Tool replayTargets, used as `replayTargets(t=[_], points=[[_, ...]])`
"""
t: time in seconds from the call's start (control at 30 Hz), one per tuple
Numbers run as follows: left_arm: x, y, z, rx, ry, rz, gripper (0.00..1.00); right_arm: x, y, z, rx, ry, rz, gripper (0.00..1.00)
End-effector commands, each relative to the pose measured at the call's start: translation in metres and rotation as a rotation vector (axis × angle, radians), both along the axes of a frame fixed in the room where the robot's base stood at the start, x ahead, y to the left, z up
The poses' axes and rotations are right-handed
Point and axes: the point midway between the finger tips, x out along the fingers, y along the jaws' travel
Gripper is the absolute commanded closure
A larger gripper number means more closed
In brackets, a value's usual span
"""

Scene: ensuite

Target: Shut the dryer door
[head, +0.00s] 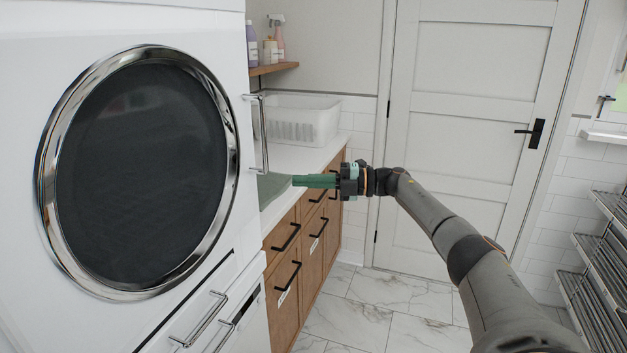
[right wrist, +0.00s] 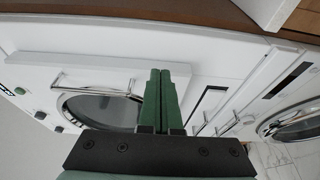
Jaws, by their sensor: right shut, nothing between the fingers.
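The dryer door (head: 232,60) fills the left of the head view, a white panel with a dark round window (head: 140,170) in a chrome ring. A vertical bar handle (head: 262,135) is at its right edge. In the right wrist view the door (right wrist: 130,64) stands out from the machine's body, with its handle (right wrist: 95,93) and part of the window showing; I cannot tell how wide any gap is. My right gripper (head: 294,181) is shut and empty, right of the handle and apparently apart from it. Its green fingers (right wrist: 160,72) are together. My left gripper is out of view.
A white counter (head: 335,150) over wooden drawers (head: 300,240) runs behind my right gripper, with a white basket (head: 300,120) on it. A shelf (head: 275,69) holds bottles. A lower handle (head: 200,320) juts out below the dryer door. Marble floor (head: 390,310) is clear; a metal rack (head: 600,265) stands right.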

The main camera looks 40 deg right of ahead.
Motion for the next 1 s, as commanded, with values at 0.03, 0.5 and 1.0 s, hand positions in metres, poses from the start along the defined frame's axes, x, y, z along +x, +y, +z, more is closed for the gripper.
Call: replayTargets(t=[0.03,0.5,1.0], points=[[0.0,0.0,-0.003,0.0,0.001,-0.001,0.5,0.001,-0.005,0.0,0.003,-0.002,-0.003,1.0],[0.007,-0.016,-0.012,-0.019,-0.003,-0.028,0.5,0.006,-0.029,-0.002,-0.002,-0.003,-0.005,1.0],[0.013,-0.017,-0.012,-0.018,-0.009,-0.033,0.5,0.005,-0.031,0.0,0.001,0.002,0.002,1.0]])
